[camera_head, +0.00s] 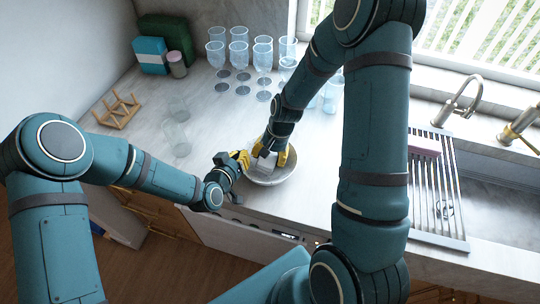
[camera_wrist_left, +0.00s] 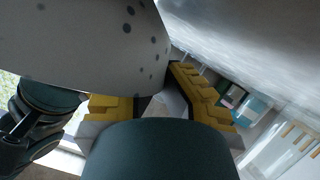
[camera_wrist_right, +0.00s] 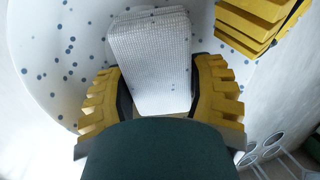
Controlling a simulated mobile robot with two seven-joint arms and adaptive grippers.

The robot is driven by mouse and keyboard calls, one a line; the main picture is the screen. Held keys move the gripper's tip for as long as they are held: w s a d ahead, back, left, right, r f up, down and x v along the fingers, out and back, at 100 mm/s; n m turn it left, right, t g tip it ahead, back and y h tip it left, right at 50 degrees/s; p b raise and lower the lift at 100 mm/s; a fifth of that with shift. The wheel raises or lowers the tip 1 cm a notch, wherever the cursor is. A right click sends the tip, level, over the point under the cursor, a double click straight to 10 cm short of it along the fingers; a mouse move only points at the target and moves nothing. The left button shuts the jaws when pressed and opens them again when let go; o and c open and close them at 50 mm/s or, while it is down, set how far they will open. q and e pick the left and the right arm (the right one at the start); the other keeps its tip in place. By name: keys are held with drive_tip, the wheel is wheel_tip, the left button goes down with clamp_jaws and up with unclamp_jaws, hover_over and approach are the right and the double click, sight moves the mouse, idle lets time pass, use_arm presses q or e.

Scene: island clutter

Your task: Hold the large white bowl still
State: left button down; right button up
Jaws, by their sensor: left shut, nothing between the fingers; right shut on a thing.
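The large white bowl (camera_head: 285,178) stands near the counter's front edge. In the right wrist view its inner wall (camera_wrist_right: 60,60) is white with blue dots, and its speckled outside (camera_wrist_left: 80,45) fills the upper left of the left wrist view. My left gripper (camera_head: 241,158) is at the bowl's left rim, shut, with nothing between its fingers; whether it touches the bowl is not clear. My right gripper (camera_head: 273,155) is over the bowl's inside, shut on a white waffle-textured cloth (camera_wrist_right: 150,60). My right arm hides part of the counter.
Several clear glasses (camera_head: 239,52) stand at the back. A wooden rack (camera_head: 117,110) is at the left. A drying rack (camera_head: 440,195) and sink are at the right. Faint clear glasses (camera_head: 177,137) stand left of the bowl.

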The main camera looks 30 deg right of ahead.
drive_tip(key=shift+s+d+f, duration=0.1)
drive_tip(key=shift+s+d, duration=0.45)
drive_tip(key=shift+s, duration=0.05)
drive_tip(key=shift+w+a, duration=0.45)
drive_tip(key=shift+a, duration=0.35)
drive_tip(key=shift+s+d, duration=0.1)
drive_tip(key=shift+s+d, duration=0.5)
drive_tip(key=shift+s, duration=0.05)
